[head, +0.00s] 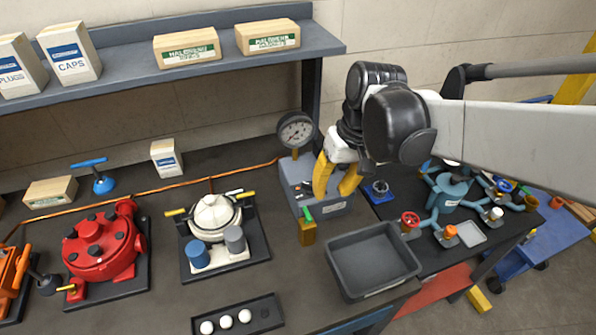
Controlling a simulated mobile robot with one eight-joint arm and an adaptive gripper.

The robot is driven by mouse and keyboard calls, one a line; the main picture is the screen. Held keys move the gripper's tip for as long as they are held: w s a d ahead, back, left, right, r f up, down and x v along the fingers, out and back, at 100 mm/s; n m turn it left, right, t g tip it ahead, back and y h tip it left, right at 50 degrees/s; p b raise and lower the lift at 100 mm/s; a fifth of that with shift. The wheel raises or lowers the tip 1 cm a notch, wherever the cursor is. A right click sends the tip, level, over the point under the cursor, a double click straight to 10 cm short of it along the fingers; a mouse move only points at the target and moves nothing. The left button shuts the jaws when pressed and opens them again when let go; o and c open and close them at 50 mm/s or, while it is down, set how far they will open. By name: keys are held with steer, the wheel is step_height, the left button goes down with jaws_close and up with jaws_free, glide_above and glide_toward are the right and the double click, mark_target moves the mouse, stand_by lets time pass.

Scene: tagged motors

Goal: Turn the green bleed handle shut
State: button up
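The green bleed handle (308,213) sits on top of a small brass valve body (307,234) at the front of the grey gauge unit (327,209). It stands roughly upright in the head view; its exact angle is too small to tell. My gripper (332,196) has two yellow fingers pointing down over the gauge unit. The fingers are spread, with a visible gap and nothing held between them. They are above and slightly right of the green handle, apart from it. The pressure gauge (296,131) rises behind, left of my gripper; its reading is too small to tell.
A grey empty tray (345,270) stands just right of the brass valve. A white-topped pump (213,216) and a red pump (103,246) are to the left. A blue manifold with coloured handwheels (452,192) is to the right. A shelf with boxes (130,69) runs behind.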

mark_target(309, 215)
steer(key=shift+n+g, duration=0.3)
steer(key=shift+g, duration=0.3)
steer(key=a+f+b, duration=0.1)
steer(key=f, duration=0.2)
steer(key=w+a+f, duration=0.1)
steer(key=a+f, duration=0.1)
steer(key=f, duration=0.2)
steer(key=a+f+b, duration=0.1)
steer(key=f, duration=0.3)
steer(key=shift+w+a+f+b, duration=0.15)
steer(key=shift+w+a+b, duration=0.1)
steer(key=shift+a+b, duration=0.1)
jaws_close()
